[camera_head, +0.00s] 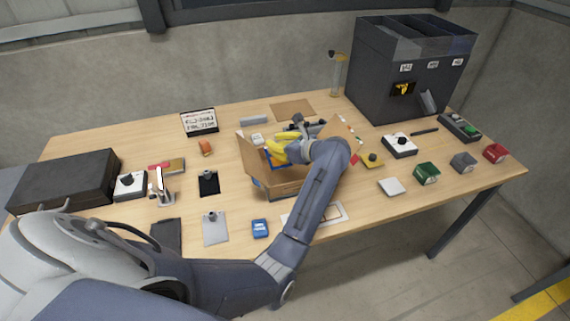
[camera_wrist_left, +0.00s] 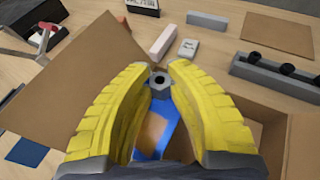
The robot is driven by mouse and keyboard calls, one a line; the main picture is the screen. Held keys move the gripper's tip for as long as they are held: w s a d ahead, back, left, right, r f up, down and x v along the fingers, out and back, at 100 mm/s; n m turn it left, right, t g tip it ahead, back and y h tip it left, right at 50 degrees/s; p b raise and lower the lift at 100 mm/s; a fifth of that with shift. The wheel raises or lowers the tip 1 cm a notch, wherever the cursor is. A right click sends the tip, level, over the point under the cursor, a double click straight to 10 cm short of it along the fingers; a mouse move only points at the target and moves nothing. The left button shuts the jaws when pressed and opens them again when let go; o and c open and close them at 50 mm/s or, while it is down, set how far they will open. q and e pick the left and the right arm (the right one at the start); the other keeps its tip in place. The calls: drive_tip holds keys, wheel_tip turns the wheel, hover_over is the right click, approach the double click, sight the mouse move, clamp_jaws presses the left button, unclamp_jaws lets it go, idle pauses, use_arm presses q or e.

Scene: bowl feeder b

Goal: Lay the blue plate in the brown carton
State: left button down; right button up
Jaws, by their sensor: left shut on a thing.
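The brown carton (camera_head: 284,184) stands open in the middle of the table with its flaps spread; a flap and part of the wall show in the wrist view (camera_wrist_left: 75,75). My left gripper (camera_head: 275,150) reaches down over the carton. In the wrist view its yellow fingers (camera_wrist_left: 160,80) are shut on the small grey hex knob of the blue plate (camera_wrist_left: 158,135). The plate is beneath the fingers, within the carton opening, and its blue also shows in the head view (camera_head: 279,159). I cannot tell whether it touches the carton floor. My right gripper is not in view.
A black plate (camera_head: 209,185) and a grey plate (camera_head: 214,230), both knobbed, lie left of the carton. A blue box (camera_head: 260,228) lies in front. A dark case (camera_head: 65,181) is far left; a tall dark bin unit (camera_head: 385,85) stands back right.

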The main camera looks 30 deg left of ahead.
sight(276, 159)
use_arm(q)
drive_tip(key=shift+f, duration=2.95)
drive_tip(key=shift+f, duration=0.25)
drive_tip(key=shift+f, duration=0.2)
drive_tip(key=shift+s+f, duration=0.15)
drive_tip(key=shift+f, duration=0.1)
drive_tip(key=c, duration=1.3)
unclamp_jaws()
drive_tip(key=shift+d+f, duration=0.1)
drive_tip(key=shift+f, duration=0.1)
drive_tip(key=shift+r, duration=0.5)
drive_tip(key=v, duration=0.3)
drive_tip(key=shift+r, duration=0.15)
drive_tip(key=shift+d+r, duration=0.4)
